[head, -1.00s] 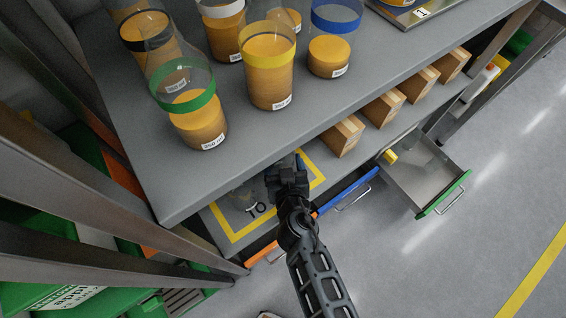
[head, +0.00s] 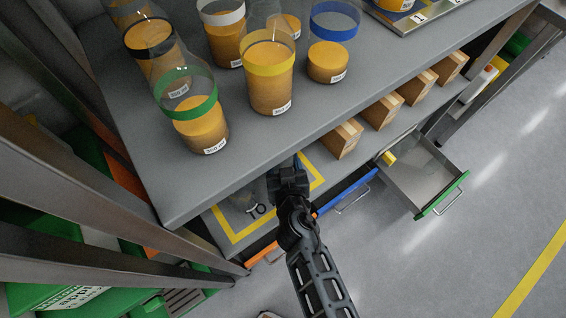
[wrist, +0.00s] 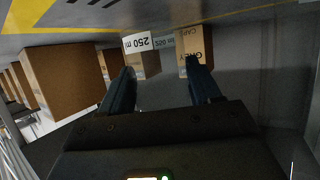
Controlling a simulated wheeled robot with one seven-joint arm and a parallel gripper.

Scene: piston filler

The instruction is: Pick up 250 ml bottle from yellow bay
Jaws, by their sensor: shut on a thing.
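My gripper (head: 286,178) reaches in under the upper shelf, over the yellow-outlined bay (head: 240,236) on the lower shelf. In the wrist view my gripper (wrist: 160,78) has its two dark fingers on either side of a clear bottle with a white 250 ml label (wrist: 143,42), which appears upside down. The fingers are shut on this bottle. Its clear body is hard to make out, and in the head view my wrist and the upper shelf mostly hide it. I cannot tell whether it is off the shelf.
Several part-filled containers stand on the upper shelf (head: 225,175), including a green-banded one (head: 200,125) and a yellow-banded one (head: 271,85). Cardboard boxes (head: 342,138) line the lower shelf. A drawer (head: 425,180) stands open at right. The floor at right is clear.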

